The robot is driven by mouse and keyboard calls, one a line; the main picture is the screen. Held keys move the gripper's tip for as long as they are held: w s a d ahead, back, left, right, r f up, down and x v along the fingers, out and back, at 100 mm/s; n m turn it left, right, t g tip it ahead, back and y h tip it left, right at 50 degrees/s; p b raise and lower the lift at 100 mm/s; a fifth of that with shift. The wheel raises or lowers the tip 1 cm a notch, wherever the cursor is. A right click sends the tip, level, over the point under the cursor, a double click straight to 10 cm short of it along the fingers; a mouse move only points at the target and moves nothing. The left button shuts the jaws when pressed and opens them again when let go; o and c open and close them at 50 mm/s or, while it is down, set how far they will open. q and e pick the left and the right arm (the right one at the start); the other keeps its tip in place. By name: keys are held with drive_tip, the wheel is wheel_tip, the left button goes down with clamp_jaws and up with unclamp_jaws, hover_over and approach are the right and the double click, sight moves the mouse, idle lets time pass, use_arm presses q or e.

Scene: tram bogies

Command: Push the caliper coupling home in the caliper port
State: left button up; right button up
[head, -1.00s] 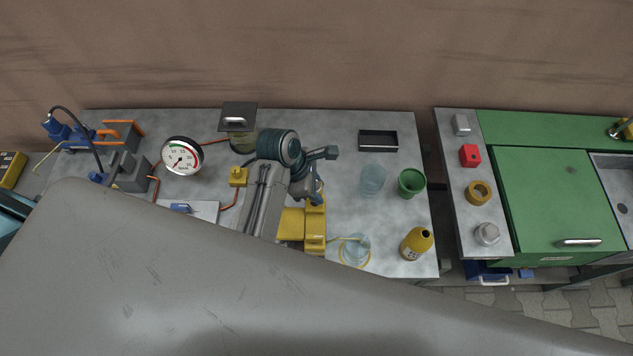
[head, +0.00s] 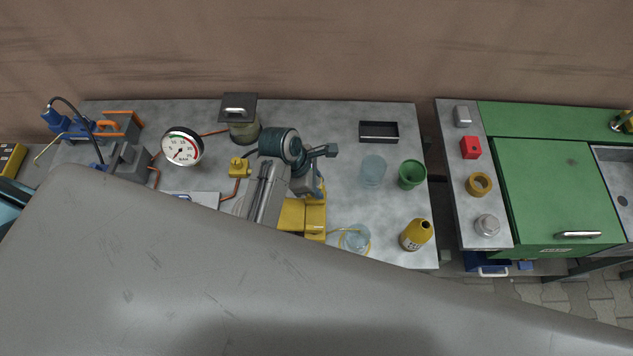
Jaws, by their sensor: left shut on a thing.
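The yellow caliper (head: 303,215) stands at the front middle of the grey workbench. My left arm reaches over the bench, and its teal wrist joint hangs just behind the caliper. My left gripper (head: 319,188) is at the caliper's back right edge, pointing down, shut on a small blue part that I take for the caliper coupling; it is mostly hidden. The caliper port is hidden under the gripper and arm, so I cannot tell how deep the coupling sits. My right gripper is not in view.
A pressure gauge (head: 183,147), a lidded reservoir (head: 243,130) and a yellow fitting (head: 240,168) stand left. A black tray (head: 379,131), clear cup (head: 373,171), green cup (head: 411,174), yellow bottle (head: 416,235) and jar with hose (head: 356,239) stand right. My grey link covers the front.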

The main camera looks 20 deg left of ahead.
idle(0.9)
use_arm(q)
drive_tip(key=shift+f, duration=0.2)
idle(0.5)
drive_tip(key=shift+f, duration=0.4)
drive_tip(key=o, duration=1)
drive_tip(key=b+v, duration=0.1)
drive_tip(key=v, duration=1)
drive_tip(key=shift+a+f, duration=0.1)
